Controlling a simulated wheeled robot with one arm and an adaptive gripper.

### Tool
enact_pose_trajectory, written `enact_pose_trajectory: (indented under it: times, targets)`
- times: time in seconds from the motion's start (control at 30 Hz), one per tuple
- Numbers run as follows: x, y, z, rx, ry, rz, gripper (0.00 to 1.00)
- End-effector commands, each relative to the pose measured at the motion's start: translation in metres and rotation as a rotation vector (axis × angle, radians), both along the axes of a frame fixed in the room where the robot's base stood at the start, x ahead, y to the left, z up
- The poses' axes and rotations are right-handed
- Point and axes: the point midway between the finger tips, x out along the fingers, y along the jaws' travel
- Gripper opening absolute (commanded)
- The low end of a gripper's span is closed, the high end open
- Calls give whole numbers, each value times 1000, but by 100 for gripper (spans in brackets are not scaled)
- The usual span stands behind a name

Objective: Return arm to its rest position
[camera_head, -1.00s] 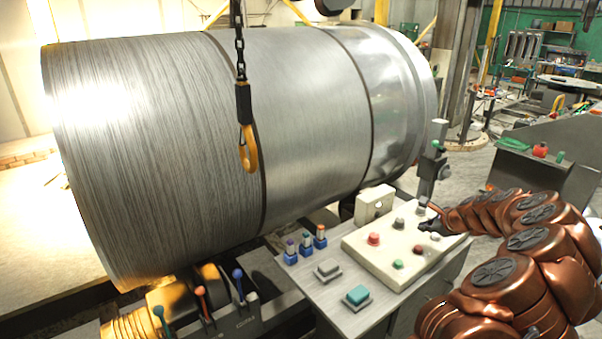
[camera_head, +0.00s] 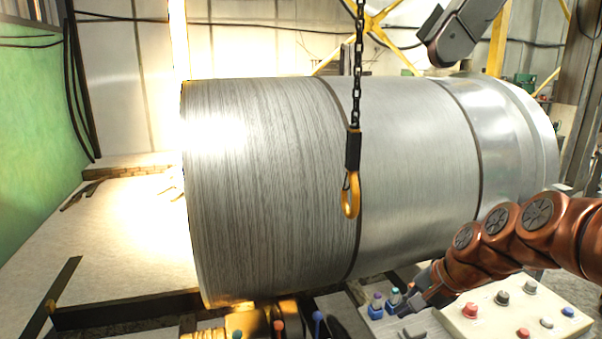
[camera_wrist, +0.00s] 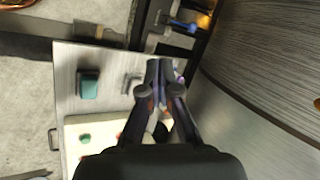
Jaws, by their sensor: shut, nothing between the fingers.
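My arm (camera_head: 500,240) is copper-coloured and reaches in from the right in the head view. My gripper (camera_head: 412,306) is dark and sits low, in front of the big metal drum and near the left end of the control panel. In the wrist view my gripper (camera_wrist: 161,78) has its fingers together, with nothing between them. It is over the metal desk beside the cream control panel (camera_wrist: 98,128). Whether it touches anything below cannot be told.
The large steel drum (camera_head: 270,190) fills the middle. A chain with a yellow hook (camera_head: 350,196) hangs before it. The cream panel (camera_head: 490,318) carries several buttons. Blue-based switches (camera_head: 376,308) stand just left of my gripper. Coloured levers (camera_head: 318,322) are at the bottom.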

Motion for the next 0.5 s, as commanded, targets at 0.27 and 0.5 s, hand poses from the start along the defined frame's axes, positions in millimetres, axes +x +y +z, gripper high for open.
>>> enact_pose_trajectory:
  times: [0.27,0.5]
  targets:
    - [-112,53,-7,-208,75,399,0]
    - [-208,56,-22,-357,169,673,0]
